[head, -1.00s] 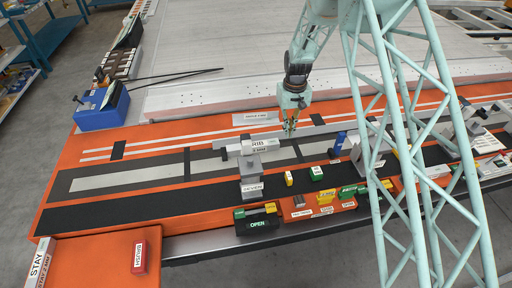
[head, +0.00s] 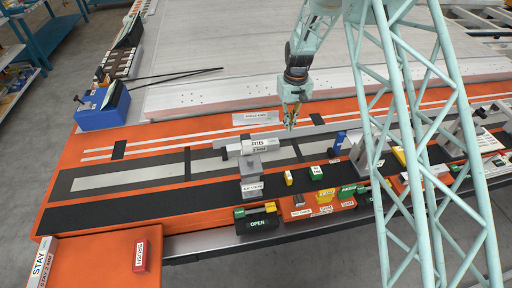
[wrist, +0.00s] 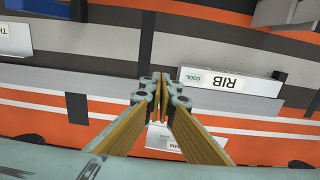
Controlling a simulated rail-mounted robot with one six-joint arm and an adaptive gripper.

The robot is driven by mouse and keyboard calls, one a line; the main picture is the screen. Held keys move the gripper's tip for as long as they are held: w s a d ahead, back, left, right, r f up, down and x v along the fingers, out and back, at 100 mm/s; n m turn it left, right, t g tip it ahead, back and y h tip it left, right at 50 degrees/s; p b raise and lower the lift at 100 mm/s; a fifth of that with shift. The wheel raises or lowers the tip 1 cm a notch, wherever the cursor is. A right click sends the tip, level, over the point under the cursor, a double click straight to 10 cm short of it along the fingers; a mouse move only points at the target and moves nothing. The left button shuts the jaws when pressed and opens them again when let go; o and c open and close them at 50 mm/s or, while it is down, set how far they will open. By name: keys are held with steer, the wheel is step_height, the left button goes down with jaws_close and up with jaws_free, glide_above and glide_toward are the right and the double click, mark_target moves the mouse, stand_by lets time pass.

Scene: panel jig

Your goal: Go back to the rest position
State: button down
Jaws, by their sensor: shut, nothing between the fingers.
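My gripper (head: 290,124) hangs from the arm over the orange jig, just right of the white labelled bar and apart from it. In the wrist view its fingers (wrist: 160,92) meet at the tips, with nothing between them. The wrist view shows a white bar (wrist: 230,82) reading RIB, with a green COOL mark, off to the right of the fingers.
A blue box (head: 101,108) stands at the back left. A red block (head: 141,256) lies at the front left. A blue upright piece (head: 339,142) is right of my gripper.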

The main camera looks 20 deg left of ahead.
steer(key=shift+r, duration=0.1)
stand_by(0.3)
steer(key=s+d+r+m+t+b, duration=0.1)
steer(key=s+d+r+b, duration=0.1)
steer(key=s+d+r, duration=0.7)
steer(key=s+d+r+m+b, duration=0.1)
steer(key=s+d+r, duration=0.35)
steer(key=r, duration=0.95)
steer(key=s+d+r+m+t+b, duration=0.1)
steer(key=s+d+r+b, duration=0.1)
steer(key=s+d+r, duration=0.7)
steer(key=s+d+r+m+t+b, duration=0.1)
steer(key=s+d+r, duration=0.25)
steer(key=s, duration=0.45)
steer(key=s+d+r+b, duration=0.1)
steer(key=s+d+r, duration=0.2)
steer(key=s+r, duration=0.35)
steer(key=s+d+f+m+b, duration=0.1)
steer(key=s+d+f, duration=0.1)
steer(key=s, duration=0.7)
steer(key=s+d+f+t+b, duration=0.1)
steer(key=s+d+f, duration=0.1)
steer(key=s, duration=0.8)
steer(key=shift+s+f+m, duration=0.15)
steer(key=shift+f+m, duration=0.25)
steer(key=shift+f, duration=0.1)
steer(key=shift+r, duration=0.1)
